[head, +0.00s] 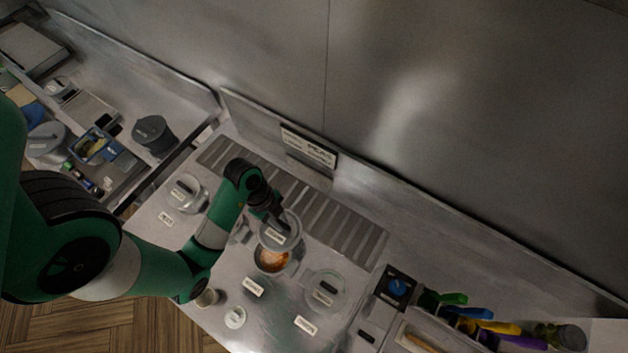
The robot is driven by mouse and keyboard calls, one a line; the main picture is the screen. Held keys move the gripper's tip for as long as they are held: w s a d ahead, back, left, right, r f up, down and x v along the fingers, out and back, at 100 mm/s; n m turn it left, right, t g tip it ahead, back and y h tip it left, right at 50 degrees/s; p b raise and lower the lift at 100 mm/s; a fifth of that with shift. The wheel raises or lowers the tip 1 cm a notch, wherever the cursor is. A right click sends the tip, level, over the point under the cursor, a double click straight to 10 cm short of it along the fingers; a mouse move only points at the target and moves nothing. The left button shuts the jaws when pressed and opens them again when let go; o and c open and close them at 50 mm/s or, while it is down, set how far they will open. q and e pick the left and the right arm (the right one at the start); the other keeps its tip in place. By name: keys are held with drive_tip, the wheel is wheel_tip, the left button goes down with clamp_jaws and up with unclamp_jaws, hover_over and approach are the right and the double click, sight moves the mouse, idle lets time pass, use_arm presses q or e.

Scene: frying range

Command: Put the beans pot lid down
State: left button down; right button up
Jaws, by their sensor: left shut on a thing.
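My left gripper (281,222) is shut on the handle of a round grey lid (292,237) with a small label. The lid is above the far side of the beans pot (291,268), apart from or touching its rim, I cannot tell which. The beans pot is partly uncovered, and its orange-brown contents (271,260) show in front of the lid. My gripper hides part of the lid. My right gripper is not in view.
Lidded pots stand left (185,193) and right (323,291) of the beans pot. A slatted grille (330,222) runs behind. Small cups (235,317) stand at the front. A dark box with a blue knob (396,286) and coloured-handled utensils (470,312) are at right.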

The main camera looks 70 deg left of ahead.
use_arm(q)
drive_tip(key=w+a+f+b, duration=0.2)
drive_tip(key=w+f+b, duration=0.1)
drive_tip(key=w+a+f+b, duration=0.3)
drive_tip(key=b, duration=0.1)
drive_tip(key=w+a+f+b, duration=0.2)
drive_tip(key=w+f+b, duration=0.1)
drive_tip(key=w+b, duration=0.1)
drive_tip(key=shift+a, duration=0.35)
drive_tip(key=shift+w+a, duration=0.25)
drive_tip(key=shift+w, duration=0.1)
drive_tip(key=shift+w+a+f, duration=0.1)
drive_tip(key=shift+w+f, duration=0.05)
drive_tip(key=shift+f, duration=0.05)
drive_tip(key=shift+w+a+f, duration=0.1)
drive_tip(key=shift+w+f, duration=0.05)
drive_tip(key=shift+f, duration=1.65)
drive_tip(key=shift+f+b, duration=0.15)
drive_tip(key=shift+b, duration=0.25)
drive_tip(key=c, duration=0.8)
unclamp_jaws()
